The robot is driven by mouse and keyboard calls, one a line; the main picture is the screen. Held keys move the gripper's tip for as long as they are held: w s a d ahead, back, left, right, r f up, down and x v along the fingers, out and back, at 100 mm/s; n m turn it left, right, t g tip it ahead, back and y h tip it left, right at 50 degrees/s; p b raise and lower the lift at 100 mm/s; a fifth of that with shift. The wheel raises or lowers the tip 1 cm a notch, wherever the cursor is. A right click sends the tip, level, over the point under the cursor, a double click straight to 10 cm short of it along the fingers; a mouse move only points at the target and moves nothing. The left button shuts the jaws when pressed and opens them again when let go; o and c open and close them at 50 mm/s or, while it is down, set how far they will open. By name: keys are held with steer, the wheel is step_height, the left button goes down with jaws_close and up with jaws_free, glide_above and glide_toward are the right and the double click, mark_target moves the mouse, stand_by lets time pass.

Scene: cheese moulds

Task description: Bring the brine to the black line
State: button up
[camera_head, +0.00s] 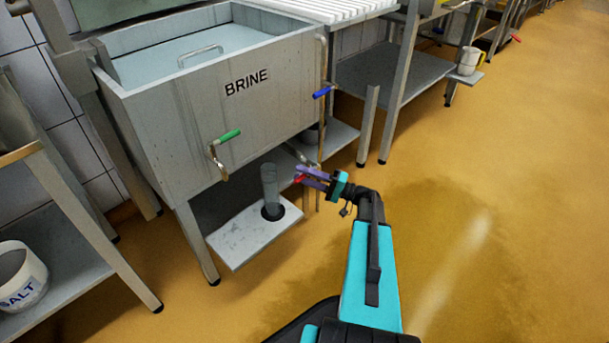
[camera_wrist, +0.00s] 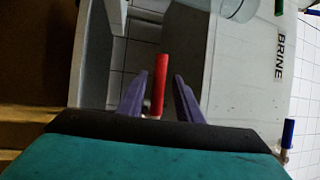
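The grey brine tank (camera_head: 200,115) marked BRINE stands at the upper left, with pale liquid (camera_head: 190,50) in it. A green-handled tap (camera_head: 228,137) and a blue-handled tap (camera_head: 322,92) are on its front and right side. My gripper (camera_head: 305,175) is low beside the tank's front right. A red handle (camera_wrist: 161,80) lies between its two fingers in the wrist view, with a gap on each side. In the head view the red handle (camera_head: 299,179) is partly hidden by the fingers. I cannot make out a black line.
A clear cylinder (camera_head: 269,185) stands on a pale board (camera_head: 235,238) under the tank, left of my gripper. A salt tub (camera_head: 22,278) is on a shelf at lower left. A white jug (camera_head: 468,60) is at upper right. The floor to the right is clear.

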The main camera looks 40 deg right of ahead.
steer(key=shift+a, duration=0.1)
steer(key=p+v, duration=0.3)
steer(key=v, duration=1)
steer(key=shift+s+d+p, duration=0.25)
steer(key=shift+d+p, duration=0.1)
stand_by(0.6)
stand_by(1.6)
